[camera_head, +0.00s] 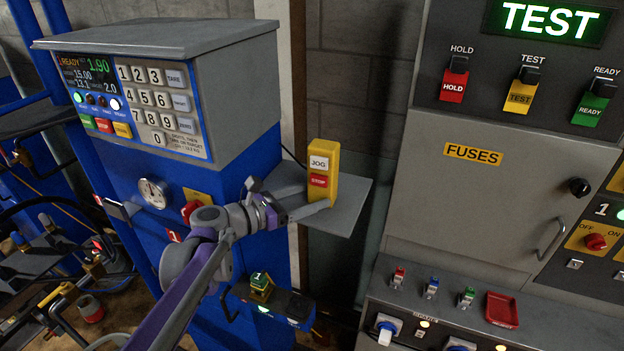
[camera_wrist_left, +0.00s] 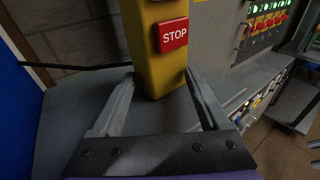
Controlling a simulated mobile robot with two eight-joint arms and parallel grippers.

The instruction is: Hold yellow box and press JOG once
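The yellow box (camera_head: 322,172) stands upright on a small grey shelf (camera_head: 349,203). It has a white JOG button (camera_head: 319,163) above a red STOP button (camera_head: 318,181). My left gripper (camera_head: 312,207) is low at the box's base, just above the shelf. In the left wrist view the lower part of the yellow box (camera_wrist_left: 160,74) rises between my two spread fingers, with the red STOP button (camera_wrist_left: 173,36) facing me. Grey shelf shows between the fingers and the box, so the gripper looks open. The JOG button is outside the wrist view. My right gripper is not seen.
A blue scale cabinet with a keypad (camera_head: 158,110) stands left of the shelf. A red knob (camera_head: 191,211) sits on its front, behind my left arm. A grey fuse panel (camera_head: 480,200) with switches stands to the right. A dark cable runs behind the box.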

